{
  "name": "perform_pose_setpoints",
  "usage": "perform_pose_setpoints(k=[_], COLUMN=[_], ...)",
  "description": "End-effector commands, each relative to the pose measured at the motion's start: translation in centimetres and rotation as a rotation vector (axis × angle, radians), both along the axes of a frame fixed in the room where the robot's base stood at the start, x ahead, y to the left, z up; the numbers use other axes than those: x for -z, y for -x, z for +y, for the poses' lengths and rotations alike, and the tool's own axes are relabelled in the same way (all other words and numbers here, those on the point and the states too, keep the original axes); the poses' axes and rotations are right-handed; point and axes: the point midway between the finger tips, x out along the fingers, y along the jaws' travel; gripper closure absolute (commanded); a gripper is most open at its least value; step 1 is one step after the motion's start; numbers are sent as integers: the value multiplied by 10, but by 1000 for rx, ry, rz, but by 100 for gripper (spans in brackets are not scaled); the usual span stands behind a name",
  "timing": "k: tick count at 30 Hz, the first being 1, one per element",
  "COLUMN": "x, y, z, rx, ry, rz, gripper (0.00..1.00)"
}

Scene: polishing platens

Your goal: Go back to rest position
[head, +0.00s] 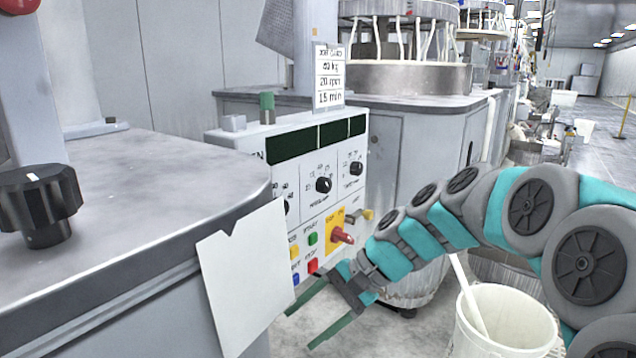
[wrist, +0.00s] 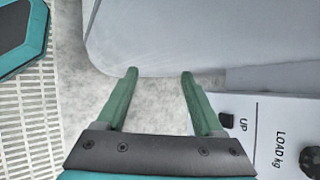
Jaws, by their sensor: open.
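My gripper (head: 322,318) is open, with two green fingers apart and nothing between them. In the head view it hangs low in front of the white control panel (head: 318,180), below and right of its coloured buttons. In the wrist view my gripper (wrist: 158,75) points toward the grey floor (wrist: 150,105), and the panel's white face (wrist: 275,125) with "UP" and "LOAD kg" lettering is at the right. My arm reaches in from the right edge of the head view.
A grey platen machine top (head: 150,195) with a black knob (head: 42,205) fills the left. A white card (head: 245,275) stands at its edge. A white bucket (head: 510,318) with a stick stands below my arm. More machines (head: 410,90) stand behind; the aisle (head: 600,135) is at far right.

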Motion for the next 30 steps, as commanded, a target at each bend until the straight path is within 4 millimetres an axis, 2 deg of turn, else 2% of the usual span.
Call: perform_pose_setpoints(k=[1,3,9,15,18,24,30], x=[5,14,44,69,79,89,90], y=[23,52,128,195,221,251,255], z=[-4,-14,-54,-107,-131,-160,-165], rx=[-47,-112,-294,-462,-530,-606,-619], ry=[53,124,331,525,598,677,690], rz=[-24,-56,-127,-169,-174,-171,-172], gripper=[31,31,31,31,31,31,31])
